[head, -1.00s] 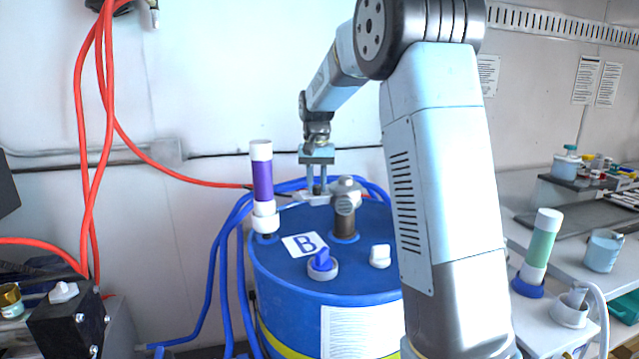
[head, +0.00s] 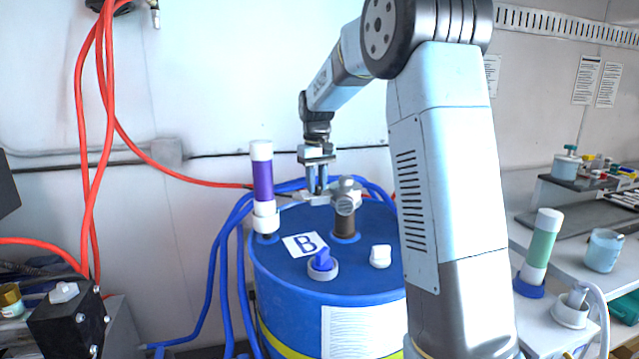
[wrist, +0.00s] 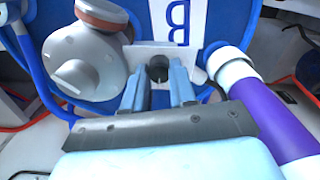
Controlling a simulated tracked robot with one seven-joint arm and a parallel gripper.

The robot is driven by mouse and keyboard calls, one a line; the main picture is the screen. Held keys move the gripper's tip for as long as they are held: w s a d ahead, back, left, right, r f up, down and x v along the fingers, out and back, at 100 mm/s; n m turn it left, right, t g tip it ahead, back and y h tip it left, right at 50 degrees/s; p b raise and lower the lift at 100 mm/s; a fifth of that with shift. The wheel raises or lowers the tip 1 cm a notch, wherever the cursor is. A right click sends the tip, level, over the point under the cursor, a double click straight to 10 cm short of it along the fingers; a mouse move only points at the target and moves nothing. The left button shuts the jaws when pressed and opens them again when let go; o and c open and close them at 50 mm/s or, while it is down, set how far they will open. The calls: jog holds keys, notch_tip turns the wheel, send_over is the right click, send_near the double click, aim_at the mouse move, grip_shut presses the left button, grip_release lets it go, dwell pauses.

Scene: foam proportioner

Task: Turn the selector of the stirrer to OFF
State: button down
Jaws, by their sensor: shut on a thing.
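The stirrer (head: 347,203) stands at the back of the blue drum's lid, a grey motor on a brown post. It is large at the left in the wrist view (wrist: 85,65). A pale plate beside the motor (wrist: 178,50) carries a small dark round selector knob (wrist: 158,69). My gripper (head: 318,192) points down behind the lid's label. In the wrist view its two fingers (wrist: 158,82) stand on either side of the knob, shut on it. The fingers partly hide the knob, and I cannot read any selector markings.
The drum lid (head: 352,276) also bears a purple-and-white cylinder (head: 262,182), a blue knob (head: 322,262) and a white cap (head: 380,256). The purple cylinder is close to my gripper at the right in the wrist view (wrist: 270,122). Blue hoses (head: 220,255) run behind and left.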

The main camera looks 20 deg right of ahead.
aim_at(317, 186)
jog(key=shift+s+f, duration=0.1)
jog(key=c, duration=0.9)
grip_release()
jog(key=shift+r, duration=0.25)
notch_tip(317, 186, up, 13)
jog(key=shift+r, duration=0.2)
